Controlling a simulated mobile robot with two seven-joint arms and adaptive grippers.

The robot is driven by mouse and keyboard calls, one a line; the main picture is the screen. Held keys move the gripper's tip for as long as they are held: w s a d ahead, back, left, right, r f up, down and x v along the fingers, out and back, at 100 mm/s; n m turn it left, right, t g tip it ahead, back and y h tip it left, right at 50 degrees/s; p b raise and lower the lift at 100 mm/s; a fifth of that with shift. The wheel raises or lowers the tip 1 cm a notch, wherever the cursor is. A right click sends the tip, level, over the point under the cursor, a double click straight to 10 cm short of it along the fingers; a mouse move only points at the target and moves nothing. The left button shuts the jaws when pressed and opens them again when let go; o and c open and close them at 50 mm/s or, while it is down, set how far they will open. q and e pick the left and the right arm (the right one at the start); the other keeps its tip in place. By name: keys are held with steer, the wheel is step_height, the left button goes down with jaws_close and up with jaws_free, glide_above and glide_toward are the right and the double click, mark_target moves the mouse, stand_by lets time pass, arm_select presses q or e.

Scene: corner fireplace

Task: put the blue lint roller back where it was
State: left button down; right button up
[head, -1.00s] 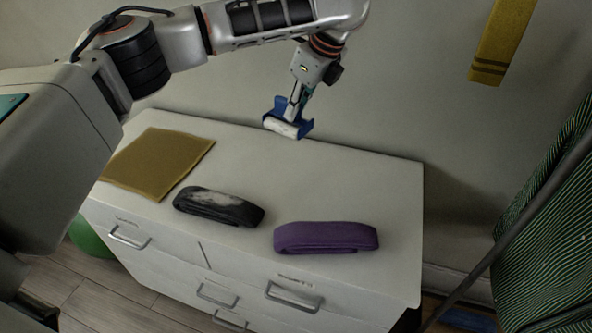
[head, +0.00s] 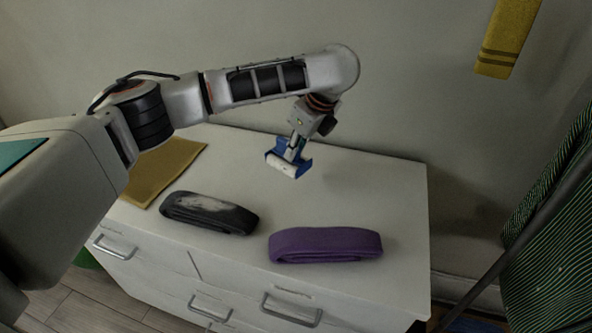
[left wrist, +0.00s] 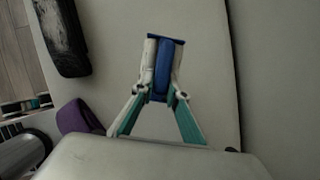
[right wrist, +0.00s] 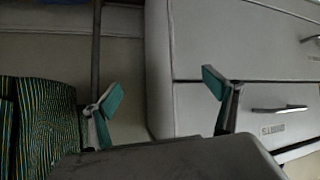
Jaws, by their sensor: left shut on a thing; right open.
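The blue lint roller (head: 305,165), with its pale roll facing the front, is at the back of the white cabinet top (head: 345,190). My left gripper (head: 293,148) is shut on its blue handle, pointing down. I cannot tell whether the roller touches the top. In the left wrist view the lint roller (left wrist: 165,58) sits between the two fingers of the left gripper (left wrist: 163,82). My right gripper (right wrist: 162,92) is open and empty in the right wrist view, in front of the cabinet's drawers and beside a striped cloth.
A black-and-grey rolled belt (head: 208,213) and a purple rolled belt (head: 325,245) lie along the front of the top. A mustard cloth (head: 165,170) lies at the left. A striped green cloth (head: 550,240) stands at the right. The right back of the top is bare.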

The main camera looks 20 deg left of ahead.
mark_target(299, 161)
arm_select(q)
steer(key=shift+f, duration=0.55)
step_height(299, 161, down, 4)
steer(key=shift+f+b, duration=0.25)
steer(key=shift+b, duration=0.8)
steer(key=shift+f, duration=0.3)
steer(key=shift+r, duration=0.25)
steer(key=c, duration=2.1)
jaws_free()
steer(key=shift+f, duration=0.1)
steer(key=shift+o, duration=0.6)
steer(key=p+v, duration=0.3)
steer(key=v, duration=0.3)
steer(key=shift+r, duration=0.3)
steer(key=p+v, duration=0.2)
steer(key=v, duration=0.3)
steer(key=shift+s+d+r, duration=0.1)
steer(key=shift+d+r, duration=0.1)
steer(key=shift+r, duration=0.05)
arm_select(e)
steer(key=shift+a+r, duration=0.15)
steer(key=shift+r, duration=0.4)
steer(key=shift+a+r, duration=0.15)
steer(key=shift+r, duration=0.4)
